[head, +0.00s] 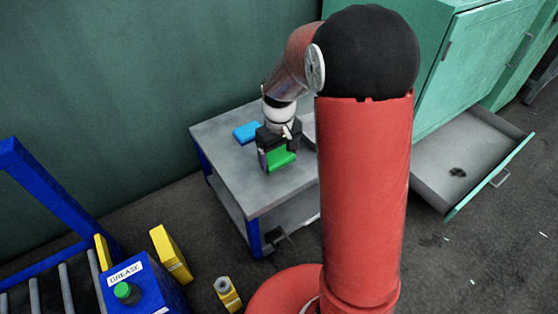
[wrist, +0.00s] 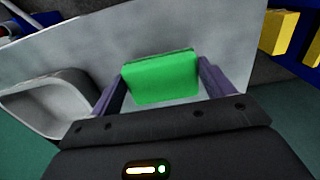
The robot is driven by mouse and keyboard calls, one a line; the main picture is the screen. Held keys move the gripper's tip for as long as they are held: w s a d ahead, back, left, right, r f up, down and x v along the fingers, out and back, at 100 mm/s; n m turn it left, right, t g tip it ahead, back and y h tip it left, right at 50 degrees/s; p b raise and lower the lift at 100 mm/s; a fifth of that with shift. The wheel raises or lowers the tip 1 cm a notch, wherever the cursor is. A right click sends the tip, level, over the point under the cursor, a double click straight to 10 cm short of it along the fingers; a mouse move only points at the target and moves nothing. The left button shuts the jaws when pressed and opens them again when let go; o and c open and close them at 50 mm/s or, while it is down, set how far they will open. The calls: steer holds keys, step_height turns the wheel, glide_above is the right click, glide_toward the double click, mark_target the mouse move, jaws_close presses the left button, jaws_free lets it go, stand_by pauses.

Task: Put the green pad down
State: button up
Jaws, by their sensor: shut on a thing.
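The green pad (head: 281,158) is a small green block in the head view, at the front of my gripper over the grey table top (head: 225,133). In the wrist view the green pad (wrist: 160,78) sits between the two purple-grey fingers of my gripper (wrist: 158,82). My gripper (head: 276,158) is shut on the pad and points down at the table. I cannot tell whether the pad touches the table top. The pad's far side is hidden.
A blue pad (head: 247,131) lies on the table behind my gripper. A pale tray (wrist: 45,103) shows at the left in the wrist view. An open drawer (head: 470,160) is at the right. Yellow blocks (head: 170,254) and a blue grease container (head: 143,288) stand at lower left.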

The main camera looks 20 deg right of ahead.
mark_target(279, 157)
steer(key=shift+f, duration=1.35)
steer(key=shift+f, duration=0.1)
steer(key=shift+f, duration=0.15)
steer(key=o, duration=0.8)
steer(key=shift+o, duration=0.2)
step_height(279, 157, up, 12)
steer(key=p, duration=0.1)
steer(key=s+r+m+t, duration=0.1)
steer(key=s+r, duration=0.3)
steer(key=s, duration=0.6)
steer(key=s+r+m+t, duration=0.2)
steer(key=s+r+t, duration=0.2)
steer(key=s, duration=0.7)
steer(key=shift+a+r+m+t, duration=0.15)
steer(key=shift+r+m+t, duration=0.15)
steer(key=shift+r, duration=0.25)
steer(key=shift+s, duration=0.1)
